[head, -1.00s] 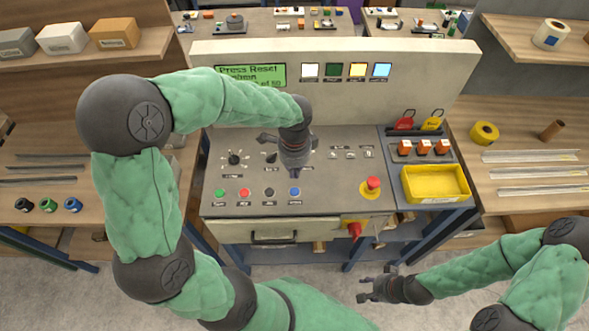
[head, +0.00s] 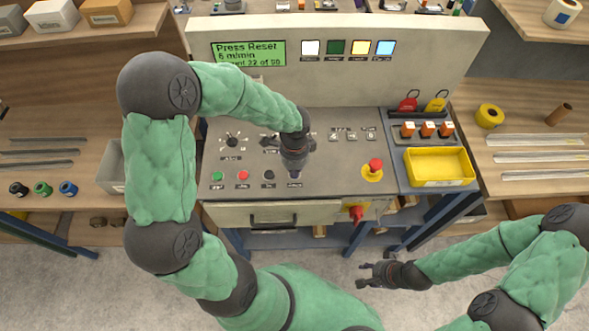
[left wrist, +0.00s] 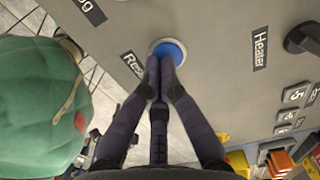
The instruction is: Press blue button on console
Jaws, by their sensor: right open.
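The blue button (left wrist: 170,48), labelled "Reset", sits on the grey console (head: 320,185). My left gripper is at it in the left wrist view (left wrist: 160,66), fingers together, tips overlapping the button's near edge; whether they touch or press it I cannot tell. In the head view my left gripper (head: 294,173) points down at the console's front row and hides the button. The console's screen (head: 248,53) reads "Press Reset". My right gripper (head: 366,275) is open and empty, in front of the console, above the floor.
Green (head: 217,176), red (head: 243,175) and black (head: 268,175) buttons line the row to the left. A red emergency stop (head: 375,165) and a yellow bin (head: 437,166) are to the right. A red-handled switch (head: 356,212) is on the front face.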

